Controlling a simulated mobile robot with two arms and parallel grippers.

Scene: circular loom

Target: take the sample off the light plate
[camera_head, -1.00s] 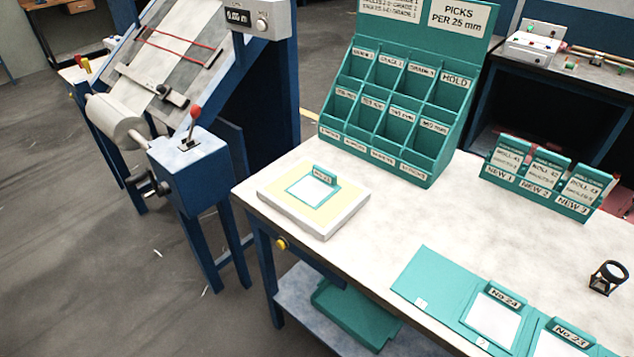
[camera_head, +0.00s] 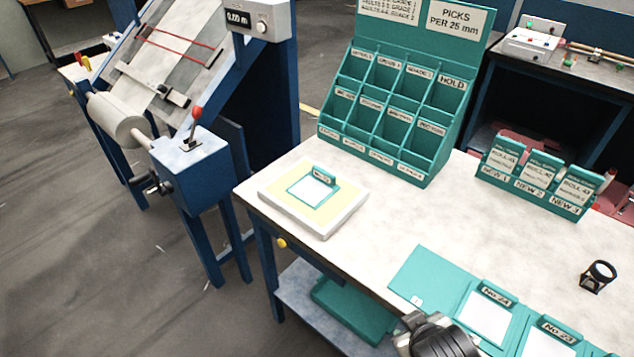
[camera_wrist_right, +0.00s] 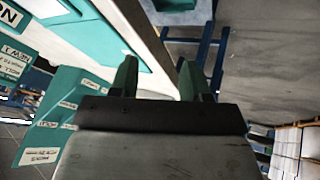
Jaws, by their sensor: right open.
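The sample (camera_head: 309,189), a white square in a teal holder with a raised label tab, lies flat on the light plate (camera_head: 318,220). The plate is a pale slab with a yellowish top near the left corner of the table. My right gripper (camera_wrist_right: 157,78) is open and empty in the right wrist view, its two dark fingers apart. In the head view a dark and grey part of my arm (camera_head: 438,338) shows at the bottom edge, in front of the teal folder and well away from the sample. My left gripper is not in view.
A teal sorting rack (camera_head: 395,110) stands behind the plate. A small teal roll holder (camera_head: 538,180) is at right. A teal folder (camera_head: 430,278) with sample cards lies at the front, and a black magnifier (camera_head: 598,276) stands beyond it. The table middle is clear.

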